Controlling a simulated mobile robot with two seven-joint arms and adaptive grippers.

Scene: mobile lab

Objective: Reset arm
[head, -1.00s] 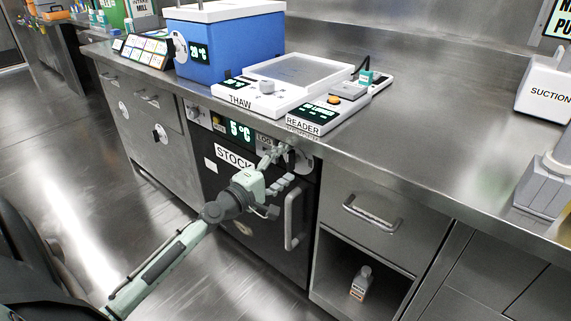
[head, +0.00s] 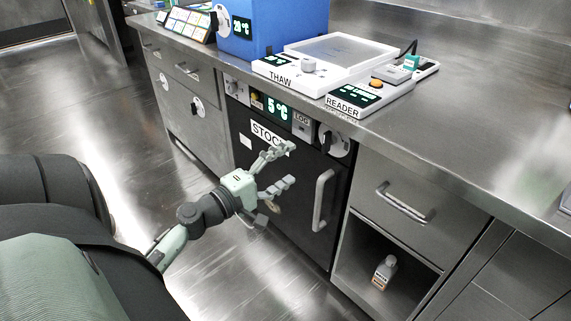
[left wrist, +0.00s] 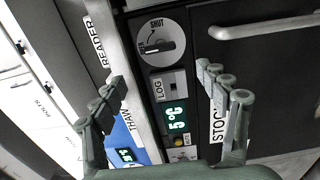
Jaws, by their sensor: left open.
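My left gripper (head: 279,168) is open and empty in the head view. It is in front of the black STOCK fridge door (head: 290,190), left of its vertical handle (head: 322,200). In the left wrist view the two fingers of my left gripper (left wrist: 165,110) are spread wide. Between them show the fridge's control panel with the green 5 °C display (left wrist: 176,118), the LOG button (left wrist: 158,90) and a round dial marked SHUT (left wrist: 158,38). Nothing is between the fingertips. My right gripper is in neither view.
On the counter stand a blue box (head: 275,28), the white THAW unit (head: 335,52) and the READER (head: 355,98). A drawer (head: 405,200) and an open cubby with a small bottle (head: 384,272) are right of the fridge. Floor at left is clear.

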